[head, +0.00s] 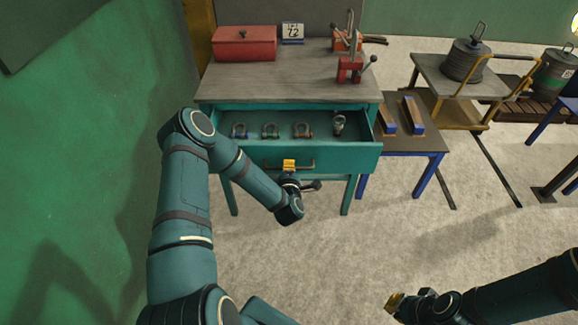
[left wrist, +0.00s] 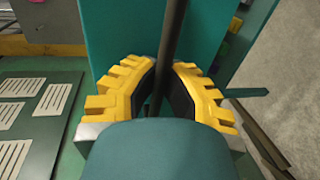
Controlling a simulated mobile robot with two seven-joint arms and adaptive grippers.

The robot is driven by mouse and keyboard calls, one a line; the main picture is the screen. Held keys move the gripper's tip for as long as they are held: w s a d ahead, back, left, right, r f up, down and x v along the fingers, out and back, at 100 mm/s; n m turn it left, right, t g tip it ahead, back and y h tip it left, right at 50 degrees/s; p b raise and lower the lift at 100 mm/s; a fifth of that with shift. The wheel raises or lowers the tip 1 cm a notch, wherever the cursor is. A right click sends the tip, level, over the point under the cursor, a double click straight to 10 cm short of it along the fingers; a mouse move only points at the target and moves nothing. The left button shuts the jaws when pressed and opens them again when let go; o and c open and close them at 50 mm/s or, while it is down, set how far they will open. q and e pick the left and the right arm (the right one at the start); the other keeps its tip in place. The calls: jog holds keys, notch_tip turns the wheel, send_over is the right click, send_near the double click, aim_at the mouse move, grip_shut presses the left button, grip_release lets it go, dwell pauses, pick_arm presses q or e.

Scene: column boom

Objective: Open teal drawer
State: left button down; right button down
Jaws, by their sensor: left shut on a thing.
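The teal drawer (head: 250,157) of the workbench is pulled out, and its inside shows in the head view. Several shackles (head: 270,131) lie in a row in it. My left gripper (head: 289,166) is at the drawer's front, shut on the dark bar handle (head: 308,166). In the left wrist view the yellow fingers (left wrist: 160,92) close on the handle bar (left wrist: 172,45) from both sides. My right gripper (head: 391,302) is low at the right, away from the drawer, its fingers too small to read.
The bench top (head: 290,88) carries a red box (head: 245,45), a number sign (head: 292,33) and red clamping tools (head: 350,68). A low blue-legged table (head: 415,140) stands right of the drawer. A green wall is at left. The floor in front is clear.

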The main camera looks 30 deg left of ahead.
pick_arm(q)
jog(key=shift+s+d, duration=0.25)
jog(key=shift+s, duration=0.15)
jog(key=c, duration=1)
grip_release()
jog(key=v, duration=1.2)
jog(key=shift+f, duration=0.1)
jog(key=s+d+f+m+g+h, duration=0.3)
jog(key=d+m+h, duration=0.3)
jog(key=d+m, duration=0.25)
jog(key=s+d+f+m+g+h, duration=0.25)
jog(key=d+m+h, duration=0.25)
jog(key=d+m, duration=0.35)
jog(key=s+m+g, duration=0.2)
jog(key=s+d+m+g, duration=0.1)
jog(key=s+m+g, duration=0.1)
jog(key=s, duration=0.1)
jog(key=s+m+g+h, duration=0.1)
jog(key=s+g, duration=0.1)
jog(key=shift+s+d+r+m, duration=0.3)
jog(key=shift+s+r+m, duration=0.05)
jog(key=shift+r+m, duration=0.05)
